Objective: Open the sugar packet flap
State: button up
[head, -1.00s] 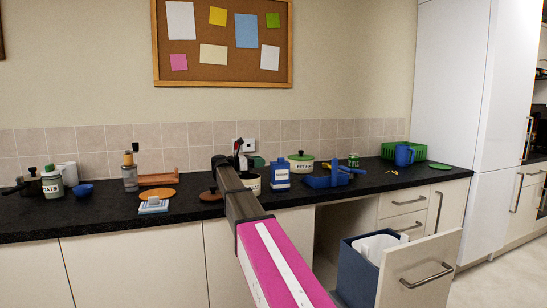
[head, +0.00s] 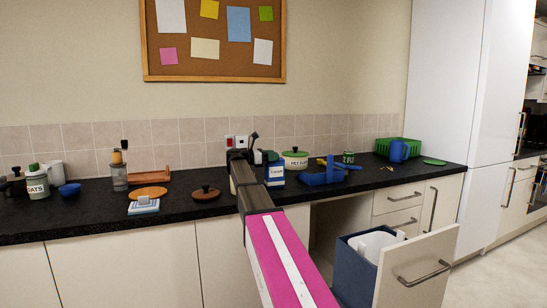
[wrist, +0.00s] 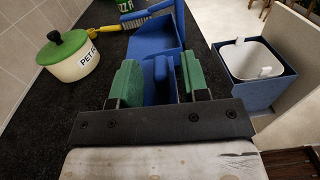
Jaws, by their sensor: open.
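The blue-and-white packet (head: 274,174) stands upright on the dark counter in the head view; its lettering is too small to read. My gripper (head: 268,157) is at the top of this packet. In the wrist view, my gripper's green pads (wrist: 158,84) are apart. A blue upright piece (wrist: 160,82), which looks like the packet's top, shows between them with a gap to each side. Whether a pad touches it, I cannot tell. The packet's lower part is hidden in the wrist view.
A blue dustpan (head: 322,177) lies right of the packet. A green-lidded pet food pot (head: 295,160) stands behind. A brown knobbed lid (head: 206,193) lies to the left. An open drawer with a bin (head: 372,244) juts out below at right.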

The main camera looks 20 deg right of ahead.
jog(key=shift+d, duration=0.45)
jog(key=shift+c, duration=0.3)
grip_shut()
